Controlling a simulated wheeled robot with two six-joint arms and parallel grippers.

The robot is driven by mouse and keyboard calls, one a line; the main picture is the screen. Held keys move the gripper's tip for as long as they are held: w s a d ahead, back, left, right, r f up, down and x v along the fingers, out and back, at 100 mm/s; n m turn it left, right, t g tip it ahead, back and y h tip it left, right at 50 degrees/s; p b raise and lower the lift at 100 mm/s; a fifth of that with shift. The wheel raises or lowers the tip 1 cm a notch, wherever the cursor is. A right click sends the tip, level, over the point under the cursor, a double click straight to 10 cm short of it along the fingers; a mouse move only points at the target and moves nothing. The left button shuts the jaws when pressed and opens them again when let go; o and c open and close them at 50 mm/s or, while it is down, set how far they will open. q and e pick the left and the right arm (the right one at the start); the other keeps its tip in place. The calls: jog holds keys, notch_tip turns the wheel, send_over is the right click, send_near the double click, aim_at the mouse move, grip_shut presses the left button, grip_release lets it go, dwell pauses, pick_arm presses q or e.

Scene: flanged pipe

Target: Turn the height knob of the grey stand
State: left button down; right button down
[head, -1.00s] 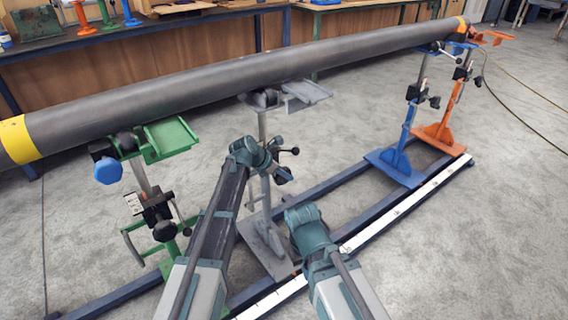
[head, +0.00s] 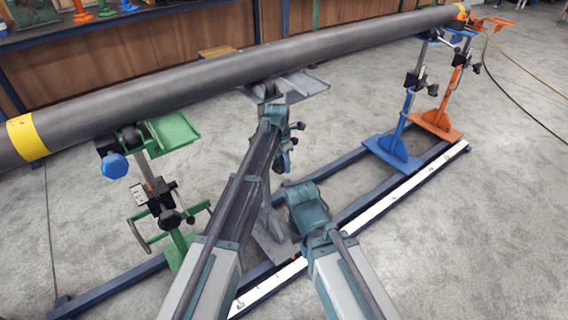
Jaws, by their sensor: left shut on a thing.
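The grey stand (head: 271,236) stands in the middle under the pipe (head: 200,86), its grey top plate (head: 305,86) showing beside the pipe. My left arm covers most of its post and clamp. My left gripper (head: 285,155) is at the upper post, small and partly hidden behind my own wrist. It is shut on the height knob, which my wrist mostly hides. A small black lever end (head: 300,126) shows just right of the wrist. My right arm reaches in at the lower middle, but its gripper is not visible.
A green stand (head: 176,135) with a blue knob (head: 115,166) is at left. A blue stand (head: 393,153) and an orange stand (head: 437,124) are at right. All stand along blue floor rails (head: 360,203) with a white strip (head: 400,194). Open floor lies at right.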

aim_at(281, 158)
dwell(0.4)
pick_arm(q)
jog(key=c, duration=0.6)
grip_release()
jog(key=shift+o, duration=0.2)
jog(key=r+p, duration=0.8)
jog(key=a+r+p, duration=0.1)
jog(key=r+p, duration=0.3)
jog(key=shift+s, duration=0.35)
